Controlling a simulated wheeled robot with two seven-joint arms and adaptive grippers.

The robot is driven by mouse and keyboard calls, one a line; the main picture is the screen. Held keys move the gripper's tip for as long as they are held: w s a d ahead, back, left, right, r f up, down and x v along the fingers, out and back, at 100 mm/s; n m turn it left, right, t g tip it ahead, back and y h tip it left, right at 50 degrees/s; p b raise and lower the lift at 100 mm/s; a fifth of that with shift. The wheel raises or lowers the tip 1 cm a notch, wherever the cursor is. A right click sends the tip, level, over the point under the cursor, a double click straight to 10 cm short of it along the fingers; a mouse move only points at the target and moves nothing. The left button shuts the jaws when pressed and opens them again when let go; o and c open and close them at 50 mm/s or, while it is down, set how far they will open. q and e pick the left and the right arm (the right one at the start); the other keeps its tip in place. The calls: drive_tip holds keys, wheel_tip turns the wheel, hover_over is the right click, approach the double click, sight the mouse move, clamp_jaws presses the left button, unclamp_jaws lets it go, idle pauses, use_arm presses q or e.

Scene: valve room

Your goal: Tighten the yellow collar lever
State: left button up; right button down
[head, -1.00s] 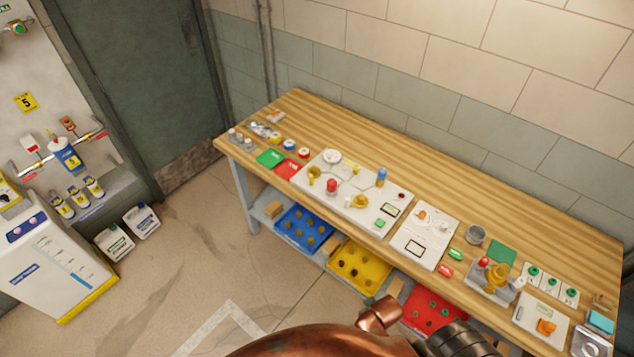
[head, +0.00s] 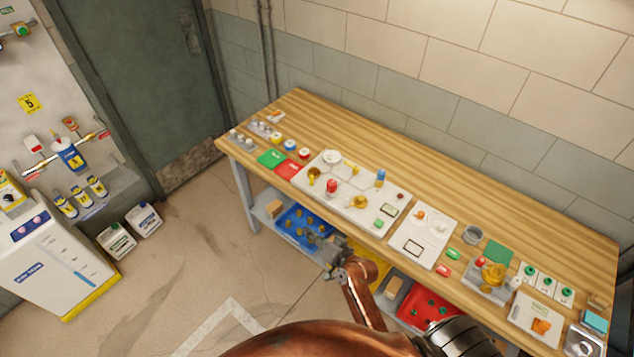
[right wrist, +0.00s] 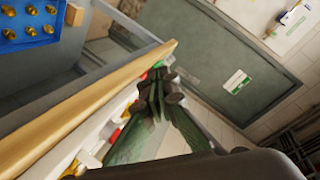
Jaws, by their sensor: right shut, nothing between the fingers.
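Several yellow parts stand on the workbench in the head view, and I cannot tell for certain which is the collar lever. A yellow fitting (head: 360,202) sits on the long white board (head: 336,203), beside a red knob (head: 331,185). A larger yellow fitting (head: 493,273) stands on a grey base further right. My right gripper (head: 331,250) is in front of the bench's front edge, apart from these parts. It is shut and empty; its dark fingers also show in the right wrist view (right wrist: 158,98). My left gripper is not in view.
The wooden bench (head: 520,215) runs along the wall. Below it are a blue bin (head: 290,222), a yellow bin mostly behind my right arm, and a red bin (head: 410,310). A white second board (head: 424,235) lies right of the long one. The floor in front is clear.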

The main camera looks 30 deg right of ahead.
drive_tip(key=w+d+r+m+t+h, duration=0.3)
drive_tip(key=w+m+t+h, duration=0.1)
drive_tip(key=w+m, duration=0.4)
drive_tip(key=w+d+f+m+g+h, duration=0.2)
drive_tip(key=w+d+f+m+h, duration=0.2)
drive_tip(key=d+m+h, duration=0.2)
drive_tip(key=m+h, duration=0.2)
drive_tip(key=m, duration=0.2)
drive_tip(key=shift+h, duration=0.3)
drive_tip(key=shift+d, duration=0.15)
